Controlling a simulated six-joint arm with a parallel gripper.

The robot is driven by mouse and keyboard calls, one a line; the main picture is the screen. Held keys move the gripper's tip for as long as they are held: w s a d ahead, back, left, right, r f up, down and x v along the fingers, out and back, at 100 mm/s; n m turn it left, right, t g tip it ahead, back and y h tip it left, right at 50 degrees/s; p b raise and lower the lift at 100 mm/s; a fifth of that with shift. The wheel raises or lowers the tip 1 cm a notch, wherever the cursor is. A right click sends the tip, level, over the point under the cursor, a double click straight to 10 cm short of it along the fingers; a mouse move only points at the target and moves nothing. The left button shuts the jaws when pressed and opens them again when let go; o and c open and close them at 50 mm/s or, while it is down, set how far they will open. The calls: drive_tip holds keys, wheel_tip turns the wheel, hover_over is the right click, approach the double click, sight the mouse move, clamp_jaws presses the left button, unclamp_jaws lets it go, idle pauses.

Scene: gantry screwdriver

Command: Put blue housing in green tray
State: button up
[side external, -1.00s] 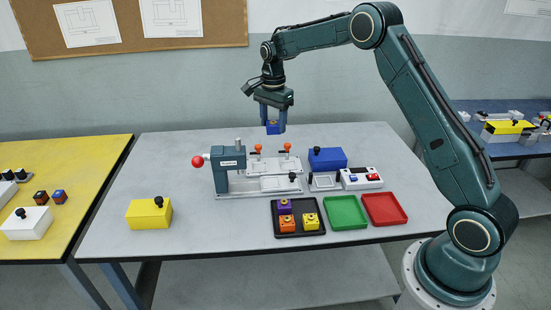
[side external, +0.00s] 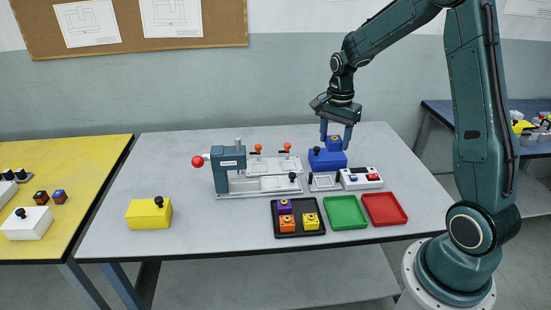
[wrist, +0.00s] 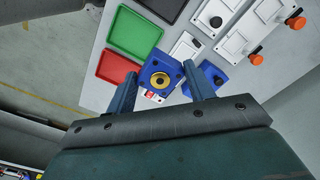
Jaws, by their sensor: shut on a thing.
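My gripper (side external: 336,136) is shut on the blue housing (side external: 334,143), a small blue block with a brass-coloured round centre. In the side view it is held in the air above or behind the larger blue box with a black knob. In the wrist view the housing (wrist: 160,78) sits between the two fingers. The green tray (side external: 346,212) is empty and lies near the table's front edge, left of the red tray. The green tray also shows in the wrist view (wrist: 134,33), beyond the housing.
The blue box (side external: 327,161) and a white switch box (side external: 361,178) stand behind the trays. The red tray (side external: 384,208) is empty. A black tray (side external: 299,229) holds purple, orange and yellow housings. A press fixture (side external: 228,170) with orange-knobbed clamps stands left. A yellow box (side external: 149,215) is farther left.

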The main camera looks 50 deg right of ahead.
drive_tip(key=s, duration=0.7)
drive_tip(key=shift+a+f, duration=0.3)
drive_tip(key=shift+f, duration=0.1)
drive_tip(key=shift+s+f, duration=0.1)
drive_tip(key=shift+f, duration=0.05)
hover_over(344, 213)
wheel_tip(344, 213, down, 16)
drive_tip(key=shift+r, duration=0.1)
drive_tip(key=shift+a+f, duration=0.1)
drive_tip(key=shift+f, duration=1.85)
drive_tip(key=shift+f, duration=0.1)
drive_tip(key=o, duration=1.1)
drive_tip(key=shift+o, duration=0.2)
